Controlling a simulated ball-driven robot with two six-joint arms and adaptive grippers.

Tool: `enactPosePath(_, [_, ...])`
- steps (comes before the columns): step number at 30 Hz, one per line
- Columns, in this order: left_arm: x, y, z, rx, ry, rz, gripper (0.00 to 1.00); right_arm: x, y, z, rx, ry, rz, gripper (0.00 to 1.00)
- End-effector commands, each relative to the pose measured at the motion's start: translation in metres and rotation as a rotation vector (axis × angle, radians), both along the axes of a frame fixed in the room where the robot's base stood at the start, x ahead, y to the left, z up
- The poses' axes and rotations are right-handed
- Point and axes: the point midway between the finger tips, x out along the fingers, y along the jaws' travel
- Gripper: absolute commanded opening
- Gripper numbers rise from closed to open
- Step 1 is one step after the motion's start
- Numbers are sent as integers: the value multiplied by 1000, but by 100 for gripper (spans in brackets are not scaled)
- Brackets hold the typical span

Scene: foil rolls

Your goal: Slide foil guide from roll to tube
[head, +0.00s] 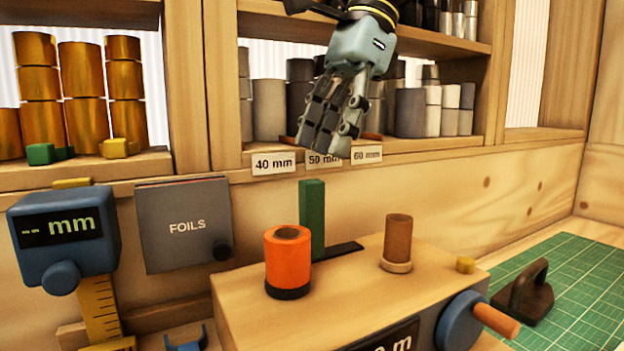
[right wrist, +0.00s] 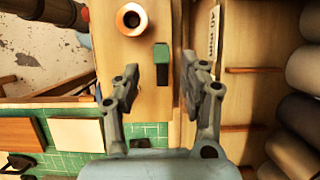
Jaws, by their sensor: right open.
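The foil guide looks to be the upright green block (head: 312,218) on a dark slot in the wooden box top. The roll is an orange cylinder (head: 287,258) on a black base, just left of and in front of the guide. The brown tube (head: 397,238) stands upright on a pale collar farther right. My right gripper (head: 326,143) is open and empty, above and behind these, in front of the shelf. I cannot make out the tube there.
Shelves (head: 420,143) with grey and gold rolls stand behind, with size labels along the edge. A blue gauge (head: 64,228) and a grey FOILS panel (head: 185,226) are at left. A blue crank (head: 462,320) sticks out from the box. A green mat (head: 580,285) with a dark handled tool lies right.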

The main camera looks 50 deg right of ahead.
Motion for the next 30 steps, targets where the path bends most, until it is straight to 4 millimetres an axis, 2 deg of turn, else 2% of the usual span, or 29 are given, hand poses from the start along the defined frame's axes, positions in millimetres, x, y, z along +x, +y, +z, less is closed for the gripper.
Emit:
enactPosePath(3, [1, 1, 1, 1, -2, 0, 40, 1, 9, -23, -2, 8, 1, 44])
enactPosePath(9, [11, 0, 2, -1, -17, 0, 40, 5, 19, -49, -2, 5, 0, 44])
enactPosePath(13, [15, 0, 3, -1, -24, -1, 40, 7, 22, -56, 1, 2, 0, 44])
enactPosePath(21, [14, -3, 2, -4, -21, 0, 40, 7, 23, -57, 1, 1, 0, 44])
enactPosePath(30, [10, -4, 2, -5, -16, 0, 40, 7, 22, -57, 1, 1, 0, 5])
